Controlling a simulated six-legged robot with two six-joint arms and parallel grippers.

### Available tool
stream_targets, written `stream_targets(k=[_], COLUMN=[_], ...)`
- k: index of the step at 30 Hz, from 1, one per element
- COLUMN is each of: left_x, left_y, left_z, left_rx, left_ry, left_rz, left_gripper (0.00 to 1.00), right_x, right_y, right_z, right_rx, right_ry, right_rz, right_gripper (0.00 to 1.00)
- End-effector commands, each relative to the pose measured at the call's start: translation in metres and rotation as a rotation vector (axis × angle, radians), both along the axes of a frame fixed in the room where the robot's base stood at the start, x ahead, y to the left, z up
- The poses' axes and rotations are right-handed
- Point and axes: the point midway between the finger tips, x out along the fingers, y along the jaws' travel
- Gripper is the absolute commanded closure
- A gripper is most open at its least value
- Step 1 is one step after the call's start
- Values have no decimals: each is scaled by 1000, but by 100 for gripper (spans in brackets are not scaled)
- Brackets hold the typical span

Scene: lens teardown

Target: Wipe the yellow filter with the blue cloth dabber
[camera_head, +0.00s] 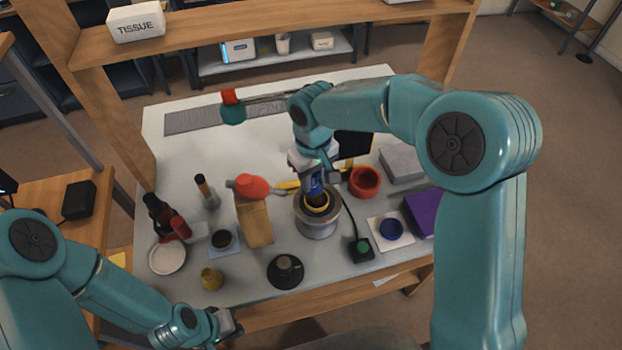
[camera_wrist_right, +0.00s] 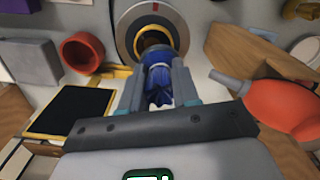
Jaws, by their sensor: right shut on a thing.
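The yellow filter (camera_head: 325,209) shows as a yellow ring on top of a grey round stand (camera_head: 317,228). I cannot tell whether cloth and filter touch. My left gripper (camera_head: 228,324) is low near the front edge; its jaws are unclear.
A red ring (camera_head: 365,182) stands right of the stand. A green-button switch (camera_head: 362,248) and a blue disc (camera_head: 391,229) lie front right. A wooden block (camera_head: 254,222) and a red blower (camera_head: 250,186) are left. A black round part (camera_head: 286,271) is in front.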

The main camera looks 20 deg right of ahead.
Motion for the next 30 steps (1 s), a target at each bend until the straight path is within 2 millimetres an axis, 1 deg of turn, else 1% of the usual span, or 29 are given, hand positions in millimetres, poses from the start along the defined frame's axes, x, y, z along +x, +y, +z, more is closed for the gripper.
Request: stream_targets(k=[1, 3, 9, 12, 30], left_x=[0, 0, 0, 0, 0], left_y=[0, 0, 0, 0, 0], left_z=[7, 11, 22, 25, 24], left_rx=[0, 0, 0, 0, 0], left_ry=[0, 0, 0, 0, 0], left_rz=[0, 0, 0, 0, 0], left_gripper=[100, 100, 100, 100, 100], right_x=[0, 0, -1, -2, -3], right_y=[0, -1, -2, -2, -2], right_z=[9, 15, 32, 36, 36], right_rx=[0, 0, 0, 0, 0], right_ry=[-1, -1, -1, -1, -1], right_rz=[0, 0, -1, -1, -1], right_gripper=[98, 98, 98, 98, 98])
